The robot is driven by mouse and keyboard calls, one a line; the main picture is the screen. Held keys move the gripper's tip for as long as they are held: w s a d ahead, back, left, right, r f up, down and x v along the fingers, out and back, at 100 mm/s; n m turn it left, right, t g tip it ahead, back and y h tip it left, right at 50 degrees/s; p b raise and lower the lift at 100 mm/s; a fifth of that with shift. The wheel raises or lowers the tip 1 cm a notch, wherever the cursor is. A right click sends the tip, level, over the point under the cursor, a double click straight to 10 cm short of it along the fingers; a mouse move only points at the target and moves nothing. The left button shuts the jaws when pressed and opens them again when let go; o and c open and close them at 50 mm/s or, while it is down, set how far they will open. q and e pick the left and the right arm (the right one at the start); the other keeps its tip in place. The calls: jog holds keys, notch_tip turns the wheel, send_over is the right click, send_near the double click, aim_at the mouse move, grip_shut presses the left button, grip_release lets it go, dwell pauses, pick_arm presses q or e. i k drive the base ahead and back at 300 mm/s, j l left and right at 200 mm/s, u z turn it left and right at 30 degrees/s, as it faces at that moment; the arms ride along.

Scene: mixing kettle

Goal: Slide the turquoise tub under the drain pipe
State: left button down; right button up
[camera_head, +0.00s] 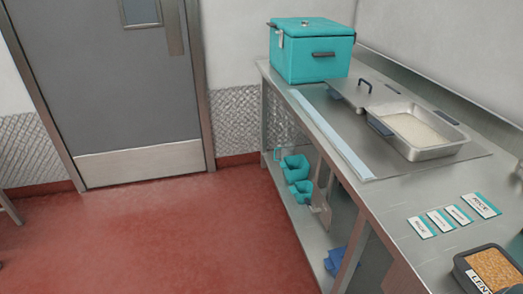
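A turquoise lidded box (311,50) with dark handles stands at the far end of the steel counter. I cannot tell whether it is the tub. Two turquoise scoop-like vessels, one farther (295,167) and one nearer (301,191), are on the shelf below the counter. No drain pipe is in view. Neither of my grippers is in view.
The steel counter (385,200) runs along the right. It bears a steel pan (438,153) of pale grain, several labels (441,220) and a dark lentil container (490,270). A blue item (336,261) lies below. Red floor (170,235) is clear before a grey door (115,80).

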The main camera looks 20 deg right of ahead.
aim_at(302, 191)
jog(key=i+j+z, duration=0.1)
jog(key=i+z, duration=0.2)
jog(key=i, duration=0.15)
jog(key=i+j+z, duration=0.15)
jog(key=i+z, duration=0.15)
jog(key=i, duration=0.2)
jog(key=i+j+z, duration=0.1)
jog(key=z, duration=0.3)
jog(key=i+j+z, duration=0.35)
jog(key=j+z, duration=0.1)
jog(key=z, duration=0.3)
jog(key=i+j+z, duration=0.2)
jog(key=z, duration=0.2)
jog(key=i+j+z, duration=0.1)
jog(key=j+z, duration=0.4)
jog(key=j, duration=0.15)
jog(key=j+z, duration=0.45)
jog(key=j, duration=0.15)
